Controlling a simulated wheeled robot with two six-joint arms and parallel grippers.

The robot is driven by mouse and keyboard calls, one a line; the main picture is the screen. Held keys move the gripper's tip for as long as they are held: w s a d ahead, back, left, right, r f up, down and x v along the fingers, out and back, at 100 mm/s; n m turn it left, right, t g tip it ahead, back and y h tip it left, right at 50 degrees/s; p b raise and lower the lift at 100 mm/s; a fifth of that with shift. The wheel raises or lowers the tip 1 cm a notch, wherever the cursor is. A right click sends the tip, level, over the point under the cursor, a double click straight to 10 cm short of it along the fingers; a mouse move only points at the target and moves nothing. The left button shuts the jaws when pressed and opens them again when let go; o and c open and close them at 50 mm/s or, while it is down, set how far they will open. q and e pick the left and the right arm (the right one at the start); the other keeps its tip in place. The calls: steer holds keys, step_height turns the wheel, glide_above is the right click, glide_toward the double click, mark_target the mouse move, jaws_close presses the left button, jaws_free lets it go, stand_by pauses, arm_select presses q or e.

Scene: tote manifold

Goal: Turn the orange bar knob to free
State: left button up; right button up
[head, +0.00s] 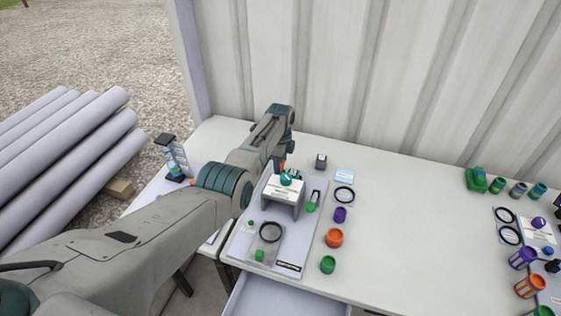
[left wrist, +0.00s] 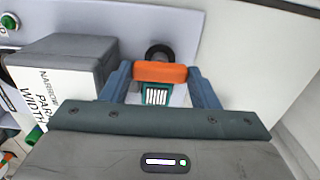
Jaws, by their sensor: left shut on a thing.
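The orange bar knob (left wrist: 160,72) sits between the two fingers of my left gripper (left wrist: 152,78) in the left wrist view. The fingers are shut on its ends. A dark round part and a teal piece with a black-and-white striped label show beside the knob. In the head view a small bit of orange knob (head: 283,165) shows by the left gripper (head: 279,166), at the back of the grey board (head: 237,244). The arm hides most of it. The knob's setting marks cannot be read. My right gripper is not in view.
A grey block with a white label (head: 284,189) stands close to the left gripper; it also shows in the left wrist view (left wrist: 65,60). Purple (head: 340,214), orange (head: 334,237) and green (head: 328,264) caps stand right of the board. The table's middle right (head: 410,230) is clear.

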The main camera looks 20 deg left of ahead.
arm_select(q)
steer(key=shift+r, duration=0.1)
stand_by(0.5)
steer(key=o, duration=1)
steer(key=shift+r, duration=0.5)
step_height(320, 180, up, 10)
steer(key=shift+f+b, duration=0.15)
steer(key=shift+b, duration=0.55)
